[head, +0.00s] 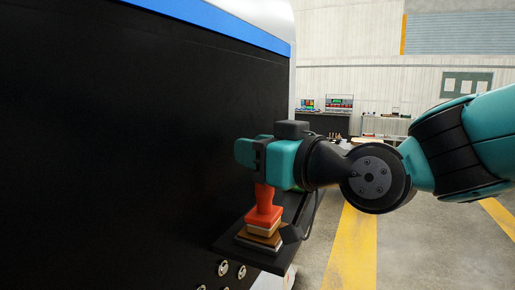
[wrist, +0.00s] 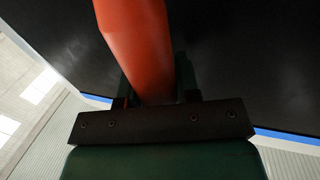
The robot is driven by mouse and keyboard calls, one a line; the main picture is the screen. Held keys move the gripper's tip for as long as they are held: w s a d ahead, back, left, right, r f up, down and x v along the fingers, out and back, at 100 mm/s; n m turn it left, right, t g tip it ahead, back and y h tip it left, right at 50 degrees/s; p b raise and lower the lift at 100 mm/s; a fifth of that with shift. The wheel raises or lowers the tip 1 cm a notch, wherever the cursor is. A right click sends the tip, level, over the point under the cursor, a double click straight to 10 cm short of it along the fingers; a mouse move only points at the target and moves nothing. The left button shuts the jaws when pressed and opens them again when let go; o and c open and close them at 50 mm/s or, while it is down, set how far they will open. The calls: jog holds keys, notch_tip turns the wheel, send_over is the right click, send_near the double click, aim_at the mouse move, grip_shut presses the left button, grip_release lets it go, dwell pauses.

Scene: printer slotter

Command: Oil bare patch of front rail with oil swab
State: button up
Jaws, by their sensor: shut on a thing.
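The oil swab (head: 264,212) has an orange-red handle that flares to a wide foot, with a pale layer beneath it. My gripper (head: 262,176) is shut on the top of the handle, and the swab hangs upright below it. In the wrist view the red handle (wrist: 138,45) stands between the fingers. The swab is over a brown block (head: 258,241) on a small black shelf (head: 227,246). I cannot tell whether its foot touches the block. I cannot make out the front rail or its bare patch in either view.
A large black machine panel (head: 130,130) with a blue top edge (head: 225,22) fills the left, close to my gripper. Round metal fittings (head: 223,268) sit below the shelf. The floor (head: 400,250) to the right is open, with yellow stripes. Benches (head: 325,124) stand far back.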

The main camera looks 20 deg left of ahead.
jog(key=shift+r+p, duration=1.4)
jog(key=shift+r, duration=2)
